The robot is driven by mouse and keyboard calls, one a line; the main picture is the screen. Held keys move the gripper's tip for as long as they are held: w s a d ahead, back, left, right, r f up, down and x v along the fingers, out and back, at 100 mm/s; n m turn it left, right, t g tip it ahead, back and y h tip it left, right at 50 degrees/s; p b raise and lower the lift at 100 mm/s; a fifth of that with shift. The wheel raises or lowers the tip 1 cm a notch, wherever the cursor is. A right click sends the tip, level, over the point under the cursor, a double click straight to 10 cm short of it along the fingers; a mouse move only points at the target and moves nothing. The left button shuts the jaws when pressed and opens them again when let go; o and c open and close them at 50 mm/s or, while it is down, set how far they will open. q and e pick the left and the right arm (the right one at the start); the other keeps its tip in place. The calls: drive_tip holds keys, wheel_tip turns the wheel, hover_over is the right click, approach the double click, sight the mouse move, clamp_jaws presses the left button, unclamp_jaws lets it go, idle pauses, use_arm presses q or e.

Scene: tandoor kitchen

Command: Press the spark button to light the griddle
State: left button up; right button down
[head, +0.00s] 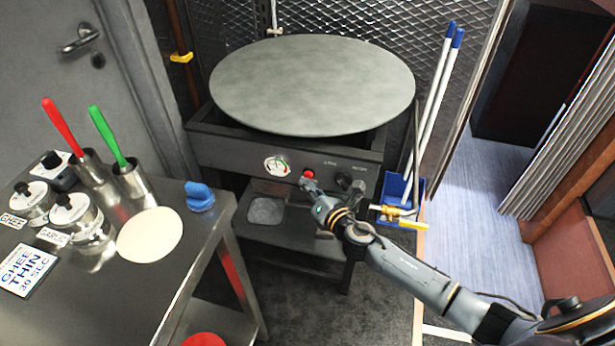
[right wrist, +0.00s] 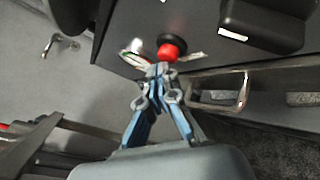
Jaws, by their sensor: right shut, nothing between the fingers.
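The griddle (head: 312,85) is a large round grey plate on a dark stand. Its front panel (head: 230,153) carries a round gauge (head: 278,165), a red spark button (head: 308,174) and a dark knob (head: 344,180). My right gripper (head: 306,184) is shut and empty, with its tips at or just below the red button. In the right wrist view the red button (right wrist: 169,51) stands out from the panel right beyond the closed fingertips (right wrist: 160,70). I cannot tell whether the tips touch it. My left gripper is not in view.
A steel table (head: 185,270) at the left holds tins, cups with red and green handles, a flat round dough (head: 150,235) and a blue object (head: 200,196). A gas valve with a yellow handle (head: 412,225) and blue-ended poles (head: 440,90) stand right of the griddle.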

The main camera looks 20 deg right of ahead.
drive_tip(key=shift+w+d, duration=0.3)
drive_tip(key=shift+w, duration=0.1)
idle(0.5)
drive_tip(key=shift+s, duration=0.1)
drive_tip(key=shift+s+a, duration=0.55)
drive_tip(key=shift+s, duration=0.15)
drive_tip(key=shift+s+a+p, duration=0.2)
drive_tip(key=shift+s+a, duration=0.5)
drive_tip(key=shift+s, duration=0.35)
drive_tip(key=shift+s+a+p, duration=0.2)
drive_tip(key=shift+s+a, duration=0.5)
drive_tip(key=shift+s, duration=0.35)
